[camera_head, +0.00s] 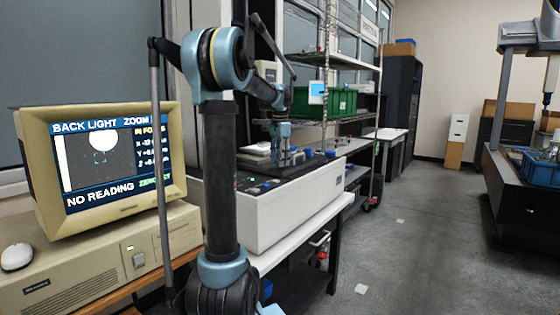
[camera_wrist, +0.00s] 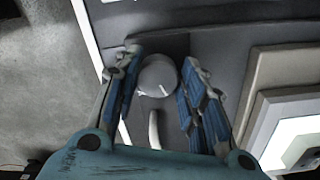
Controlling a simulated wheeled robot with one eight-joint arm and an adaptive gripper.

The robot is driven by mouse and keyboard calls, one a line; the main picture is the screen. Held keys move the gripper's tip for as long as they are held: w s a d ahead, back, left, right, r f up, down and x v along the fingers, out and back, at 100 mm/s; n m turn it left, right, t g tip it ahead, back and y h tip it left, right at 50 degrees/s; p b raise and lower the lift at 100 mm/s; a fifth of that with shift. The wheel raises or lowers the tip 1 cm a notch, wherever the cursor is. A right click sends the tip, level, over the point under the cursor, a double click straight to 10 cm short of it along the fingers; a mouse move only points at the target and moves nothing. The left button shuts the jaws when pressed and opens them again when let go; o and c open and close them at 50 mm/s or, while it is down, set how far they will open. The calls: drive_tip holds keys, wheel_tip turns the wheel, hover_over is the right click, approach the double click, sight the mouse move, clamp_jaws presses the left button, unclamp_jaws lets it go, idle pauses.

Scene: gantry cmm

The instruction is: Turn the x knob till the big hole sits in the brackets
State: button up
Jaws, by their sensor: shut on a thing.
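My gripper (camera_wrist: 160,66) is shut on a round grey knob (camera_wrist: 157,78) with a short white mark, one blue-padded finger on each side. In the head view my gripper (camera_head: 284,156) reaches down to the measuring machine's top, and the knob is hard to make out there. No label shows to tell which axis the knob belongs to. The monitor (camera_head: 186,150) shows a large white disc (camera_head: 103,140), cut by the picture's top edge. The small brackets (camera_head: 100,157) sit below its middle, and the disc is not centred in them. The screen reads "NO READING".
The white-sided machine (camera_head: 290,222) has a dark control panel with small buttons (camera_head: 254,180). A curved white handle or mark (camera_wrist: 154,130) lies close to the knob in the wrist view. A stepped pale block (camera_wrist: 270,85) stands to the right. Open floor (camera_head: 410,250) lies right.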

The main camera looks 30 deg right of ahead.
drive_tip(key=shift+w, duration=0.3)
drive_tip(key=o, duration=1)
drive_tip(key=shift+s, duration=0.1)
wheel_tip(320, 180, up, 12)
idle(0.3)
